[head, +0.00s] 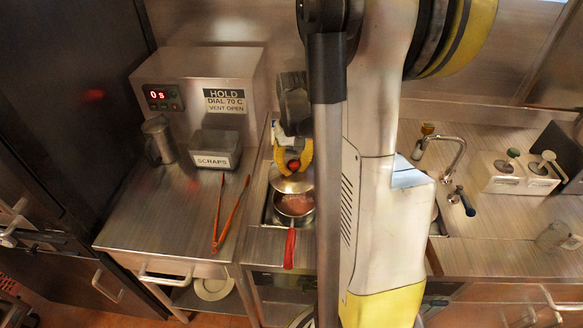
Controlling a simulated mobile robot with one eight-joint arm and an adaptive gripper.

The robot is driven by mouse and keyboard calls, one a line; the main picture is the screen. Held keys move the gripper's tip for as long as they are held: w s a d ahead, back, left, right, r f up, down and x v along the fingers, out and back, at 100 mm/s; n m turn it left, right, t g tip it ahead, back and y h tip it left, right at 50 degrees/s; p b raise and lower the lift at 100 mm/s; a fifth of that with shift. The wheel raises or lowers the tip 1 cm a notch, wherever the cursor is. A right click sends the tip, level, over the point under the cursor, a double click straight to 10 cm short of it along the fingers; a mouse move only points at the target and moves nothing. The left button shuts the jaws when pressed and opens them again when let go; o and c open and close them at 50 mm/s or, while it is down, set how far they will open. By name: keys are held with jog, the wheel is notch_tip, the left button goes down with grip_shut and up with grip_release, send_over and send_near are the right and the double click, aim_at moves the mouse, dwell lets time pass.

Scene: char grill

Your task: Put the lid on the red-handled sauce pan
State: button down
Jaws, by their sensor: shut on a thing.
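The red-handled sauce pan (296,207) sits on the cooking surface left of my arm, with its red handle (289,249) pointing toward the front edge. Something reddish-brown shows inside it. The round metal lid (292,184) is just behind and above the pan, covering only its back part in this view; I cannot tell whether they touch. My gripper (293,164), with yellow fingers, is shut on the lid's red knob. My arm hides the area right of the pan.
Red tongs (230,212) lie on the steel counter to the left. A scraps bin (217,147), a metal pitcher (158,140) and a holding cabinet (205,85) stand behind them. A tap (447,155) and sauce pumps (520,172) are at right.

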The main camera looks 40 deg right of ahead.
aim_at(295, 173)
jog(key=f+b, duration=0.1)
jog(key=s+f+b, duration=0.1)
jog(key=f, duration=0.1)
jog(key=shift+f, duration=0.15)
jog(key=shift+w+f+b, duration=0.1)
jog(key=shift+f+b, duration=0.55)
jog(key=shift+b, duration=0.05)
jog(key=shift+w+f+b, duration=0.1)
jog(key=shift+f+b, duration=1.9)
jog(key=shift+f, duration=0.6)
jog(key=c, duration=1.2)
grip_release()
